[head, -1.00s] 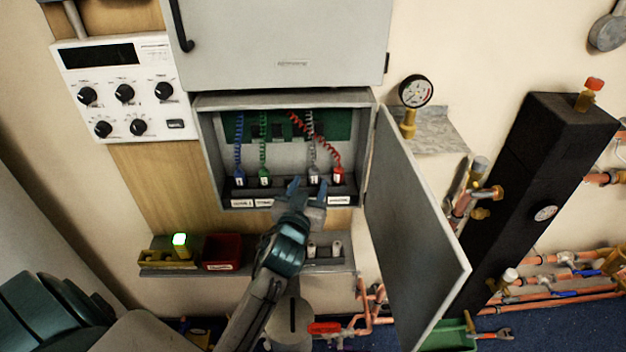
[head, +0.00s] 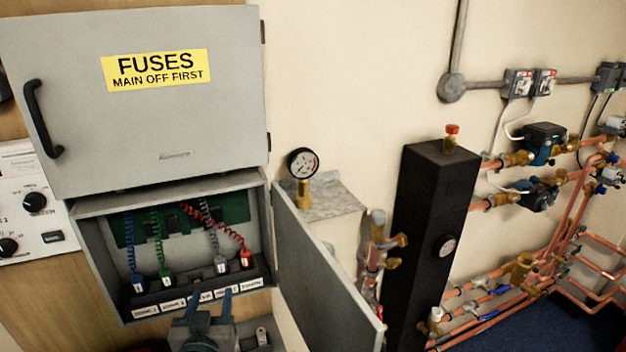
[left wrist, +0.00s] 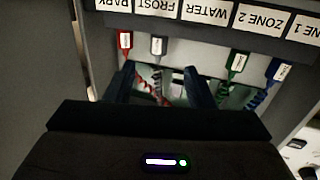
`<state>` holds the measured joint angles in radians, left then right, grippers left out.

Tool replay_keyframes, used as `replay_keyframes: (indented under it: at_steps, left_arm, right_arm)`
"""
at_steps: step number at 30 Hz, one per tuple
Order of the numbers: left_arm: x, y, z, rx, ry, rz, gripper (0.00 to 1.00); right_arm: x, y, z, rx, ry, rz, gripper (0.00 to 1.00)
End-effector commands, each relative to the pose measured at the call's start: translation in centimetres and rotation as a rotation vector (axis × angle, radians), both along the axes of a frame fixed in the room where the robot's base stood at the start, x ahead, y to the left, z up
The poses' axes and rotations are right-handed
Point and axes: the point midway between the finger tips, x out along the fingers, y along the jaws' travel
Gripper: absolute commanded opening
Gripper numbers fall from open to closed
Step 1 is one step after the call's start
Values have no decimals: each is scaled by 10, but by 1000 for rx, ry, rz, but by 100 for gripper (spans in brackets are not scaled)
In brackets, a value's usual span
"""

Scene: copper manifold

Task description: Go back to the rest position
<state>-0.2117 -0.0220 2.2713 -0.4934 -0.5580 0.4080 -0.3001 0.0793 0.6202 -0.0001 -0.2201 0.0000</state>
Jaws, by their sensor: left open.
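My left gripper (head: 211,305) is open and empty in front of the lower edge of the open wiring box (head: 172,192). Its two blue-grey fingers point up toward the row of labelled sockets. In the left wrist view the fingers (left wrist: 160,80) stand apart with nothing between them. Coiled leads end in a blue plug (head: 138,286), a green plug (head: 165,274), a grey plug (head: 221,264) and a red plug (head: 246,258), all standing in the row. My right gripper is not in view.
The box's door (head: 322,270) hangs open just right of my left gripper. A closed grey fuse cabinet (head: 140,120) is above. A gauge (head: 302,163) sits on a small shelf to the right. A black column (head: 433,230) and copper pipes (head: 560,260) stand further right.

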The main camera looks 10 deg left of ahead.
Motion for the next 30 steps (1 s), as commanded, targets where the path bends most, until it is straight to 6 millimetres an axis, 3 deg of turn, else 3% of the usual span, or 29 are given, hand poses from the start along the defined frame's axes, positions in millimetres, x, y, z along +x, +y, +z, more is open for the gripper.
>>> replay_keyframes:
  at_steps: [5,9,12,18,24,30]
  left_arm:
    - [-34,8,-50,-20,239,14,49]
    - [-89,8,-106,-36,556,-10,49]
    - [-125,4,-132,-41,735,-45,49]
    - [-187,-4,-163,-39,1010,-124,49]
    - [-245,-13,-178,-33,1239,-217,49]
    - [-231,-9,-228,-39,1263,-214,49]
  right_arm:
    - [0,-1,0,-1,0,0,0]
    - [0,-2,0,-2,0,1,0]
    - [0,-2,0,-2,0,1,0]
    - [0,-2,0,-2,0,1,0]
    - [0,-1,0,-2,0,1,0]
    - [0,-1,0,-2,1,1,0]
